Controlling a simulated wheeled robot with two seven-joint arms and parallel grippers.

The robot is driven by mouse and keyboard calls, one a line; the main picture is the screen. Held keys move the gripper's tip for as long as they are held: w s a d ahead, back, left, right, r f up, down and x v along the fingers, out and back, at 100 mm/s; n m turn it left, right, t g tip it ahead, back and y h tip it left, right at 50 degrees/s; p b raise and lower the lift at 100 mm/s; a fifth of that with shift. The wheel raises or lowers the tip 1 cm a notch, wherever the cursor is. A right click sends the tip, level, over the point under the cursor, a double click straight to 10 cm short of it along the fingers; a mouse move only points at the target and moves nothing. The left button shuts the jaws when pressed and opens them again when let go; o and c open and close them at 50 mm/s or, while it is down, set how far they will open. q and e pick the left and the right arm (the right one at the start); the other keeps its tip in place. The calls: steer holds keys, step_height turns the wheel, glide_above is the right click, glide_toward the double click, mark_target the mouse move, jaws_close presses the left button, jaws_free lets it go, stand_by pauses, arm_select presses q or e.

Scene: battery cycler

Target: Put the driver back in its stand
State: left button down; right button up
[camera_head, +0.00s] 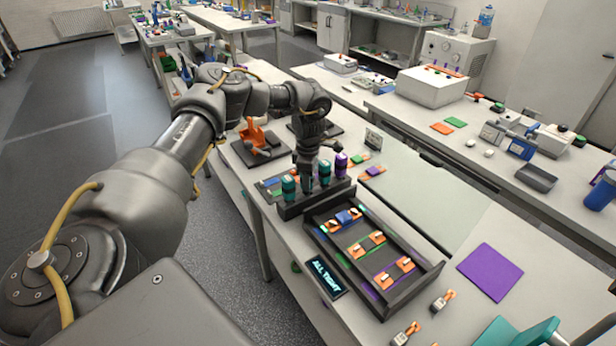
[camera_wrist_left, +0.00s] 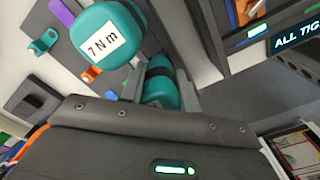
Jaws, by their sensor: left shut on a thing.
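My left gripper (camera_head: 306,187) points down at the black driver stand (camera_head: 318,201) on the bench. In the left wrist view its fingers (camera_wrist_left: 160,90) are shut on a teal and black driver (camera_wrist_left: 158,92). Another teal driver labelled "7 N m" (camera_wrist_left: 97,37) is close beside it in that view. In the head view, teal drivers show left (camera_head: 289,187) and right (camera_head: 324,173) of the fingers, with a purple-topped driver (camera_head: 341,163) at the right end. The fingers hide part of the stand, so I cannot tell how deep the held driver sits. My right gripper is out of view.
A dark tray (camera_head: 408,297) with orange and blue clamped parts lies just in front of the stand. A small "ALL TIGHT" display (camera_head: 326,277) stands at its left. An orange holder (camera_head: 257,139) is behind.

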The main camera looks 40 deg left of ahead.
arm_select(q)
steer(key=c, duration=1)
jaws_free()
steer(key=shift+f, duration=0.1)
steer(key=shift+c, duration=0.2)
steer(key=shift+r, duration=0.5)
step_height(320, 180, up, 11)
steer(key=b, duration=0.3)
steer(key=shift+d+f, duration=0.15)
steer(key=shift+f, duration=0.05)
steer(key=shift+r, duration=0.45)
steer(key=shift+s+f, duration=0.1)
steer(key=shift+f, duration=0.05)
